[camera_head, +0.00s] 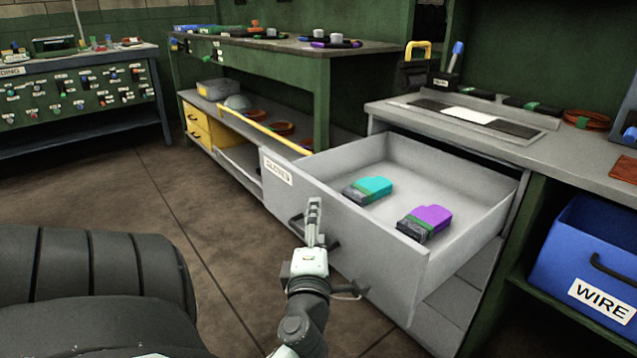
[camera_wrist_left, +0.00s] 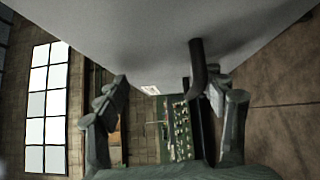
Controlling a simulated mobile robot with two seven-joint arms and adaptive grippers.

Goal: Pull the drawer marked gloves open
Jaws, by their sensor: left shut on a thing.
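The grey drawer (camera_head: 350,232), with a white label that appears to read GLOVES (camera_head: 278,172) on its front, stands pulled well out from under the grey counter. A teal item (camera_head: 373,187) and a purple item (camera_head: 432,218) with dark cuffs lie inside it. My left gripper (camera_head: 314,215) is at the drawer front, shut on its dark handle (camera_head: 333,246). In the left wrist view the handle (camera_wrist_left: 197,65) comes down from the pale drawer front (camera_wrist_left: 140,35) between the fingers (camera_wrist_left: 178,92), closer to the right one. My right gripper is out of view.
A blue bin marked WIRE (camera_head: 570,250) sits on the shelf right of the drawer. A green bench (camera_head: 250,52) with a yellow drawer unit (camera_head: 196,122) stands behind. The floor (camera_head: 110,190) left of the drawer is clear.

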